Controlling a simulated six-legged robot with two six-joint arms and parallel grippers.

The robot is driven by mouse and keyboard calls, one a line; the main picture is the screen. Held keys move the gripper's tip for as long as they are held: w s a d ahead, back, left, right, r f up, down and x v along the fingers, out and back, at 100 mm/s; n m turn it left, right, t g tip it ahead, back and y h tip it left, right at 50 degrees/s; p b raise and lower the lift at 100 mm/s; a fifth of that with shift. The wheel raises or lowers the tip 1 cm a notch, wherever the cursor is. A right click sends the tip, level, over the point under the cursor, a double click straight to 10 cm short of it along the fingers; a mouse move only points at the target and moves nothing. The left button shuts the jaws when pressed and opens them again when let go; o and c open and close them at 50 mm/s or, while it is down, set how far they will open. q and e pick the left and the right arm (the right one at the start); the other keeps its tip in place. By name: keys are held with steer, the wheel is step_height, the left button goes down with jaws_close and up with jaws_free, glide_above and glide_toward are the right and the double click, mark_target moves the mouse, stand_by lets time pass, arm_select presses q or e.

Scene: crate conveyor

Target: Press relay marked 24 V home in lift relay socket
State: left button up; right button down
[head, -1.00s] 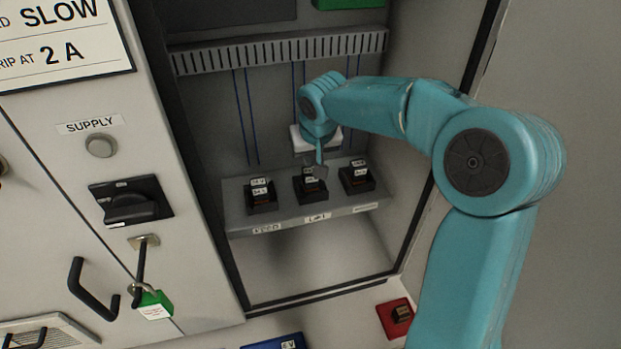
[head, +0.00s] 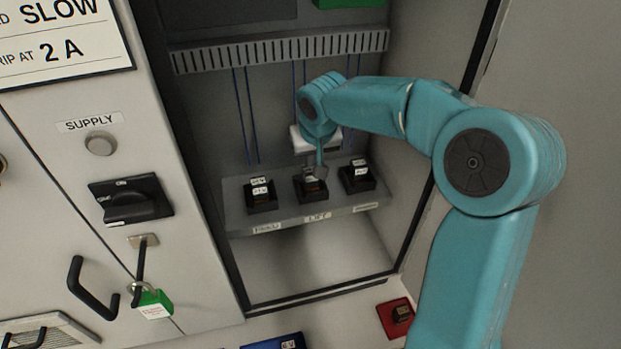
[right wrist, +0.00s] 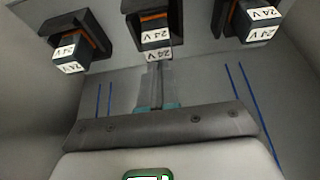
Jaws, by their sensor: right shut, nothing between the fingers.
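The lift relay socket (head: 311,195) is the middle one of three black sockets on a grey shelf, above a label reading LIFT. A dark relay sits upright in it, mostly behind my fingers in the head view. In the right wrist view this relay (right wrist: 154,22) shows 24 V on its white labels. My right gripper (head: 320,170) is shut and empty, its fingertips at the top of the middle relay. In the right wrist view the shut fingers (right wrist: 157,72) meet the relay's label edge; whether they touch is unclear. My left gripper is not in view.
Relays stand in the left socket (head: 261,203) and right socket (head: 357,186), close beside my fingers. The cabinet's side walls and a slotted duct (head: 280,50) bound the space. A red tray (head: 391,322) holding a dark part and a blue tray (head: 262,344) lie below.

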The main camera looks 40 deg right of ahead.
mark_target(311, 171)
steer(key=shift+f+b, duration=0.7)
steer(key=shift+f, duration=0.05)
steer(key=shift+r, duration=0.1)
stand_by(0.4)
steer(key=shift+r+p, duration=2.2)
steer(key=shift+r, duration=0.75)
